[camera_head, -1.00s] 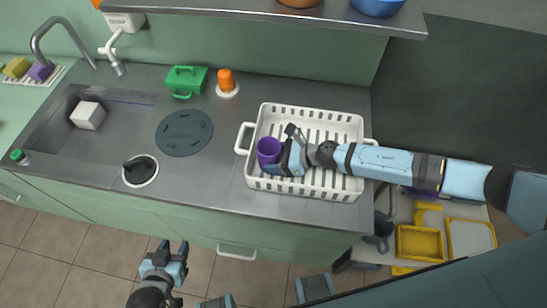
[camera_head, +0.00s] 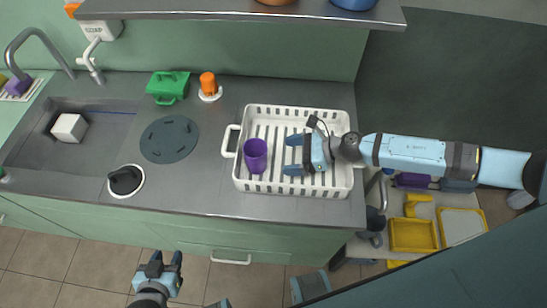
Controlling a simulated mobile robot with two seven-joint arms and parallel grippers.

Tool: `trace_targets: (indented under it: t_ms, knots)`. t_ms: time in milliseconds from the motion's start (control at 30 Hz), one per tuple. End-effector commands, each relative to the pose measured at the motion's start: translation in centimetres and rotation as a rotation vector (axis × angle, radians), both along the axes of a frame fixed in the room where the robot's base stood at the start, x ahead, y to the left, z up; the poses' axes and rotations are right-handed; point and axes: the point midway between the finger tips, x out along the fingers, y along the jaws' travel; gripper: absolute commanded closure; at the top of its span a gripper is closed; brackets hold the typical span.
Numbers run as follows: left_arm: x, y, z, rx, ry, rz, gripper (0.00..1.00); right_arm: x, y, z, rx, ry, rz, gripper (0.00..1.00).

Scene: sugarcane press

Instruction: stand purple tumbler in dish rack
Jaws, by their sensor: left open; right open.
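The purple tumbler (camera_head: 255,156) stands upright inside the white dish rack (camera_head: 296,111), near its left end, with its open mouth facing up. The rack sits on the grey counter. My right gripper (camera_head: 289,155) is open over the rack, just right of the tumbler, with its fingers pointing left and a gap between them and the tumbler. My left gripper (camera_head: 159,264) is open and empty, low in front of the cabinet, away from the counter.
A green box (camera_head: 168,86), an orange item on a white base (camera_head: 208,86) and a dark round mat (camera_head: 169,139) lie left of the rack. The sink with a white block (camera_head: 69,128) is at far left. A shelf (camera_head: 240,10) overhangs the back. A lower cart with yellow trays (camera_head: 413,235) stands right.

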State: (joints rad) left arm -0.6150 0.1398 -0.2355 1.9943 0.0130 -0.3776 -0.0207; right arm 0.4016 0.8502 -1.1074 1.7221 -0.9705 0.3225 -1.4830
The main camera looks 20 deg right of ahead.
Motion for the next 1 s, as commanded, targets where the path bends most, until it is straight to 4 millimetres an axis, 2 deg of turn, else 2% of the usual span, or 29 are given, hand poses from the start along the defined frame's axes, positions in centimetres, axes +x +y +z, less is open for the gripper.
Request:
trace_targets:
  t_ms: [100,233,800,900,1000]
  knots:
    - [-0.1,0.0,-0.6,0.001,0.003,0.0,0.57,-0.6,-1.5,0.5,0.0,0.001,-0.001,0.11]
    - [-0.1,0.0,-0.8,0.001,0.005,0.0,0.57,-0.9,-2.2,0.9,0.0,0.001,-0.001,0.11]
    - [0.1,0.0,-0.4,0.0,-0.003,0.001,0.57,-0.9,-2.3,1.1,0.001,0.0,0.0,0.11]
    - [0.1,0.0,0.5,0.0,-0.002,0.001,0.57,-0.9,-2.3,2.0,0.001,-0.001,-0.001,0.11]
    - [0.1,0.2,2.6,0.004,0.0,0.002,0.57,-0.9,-2.3,4.4,0.001,-0.001,-0.001,0.11]
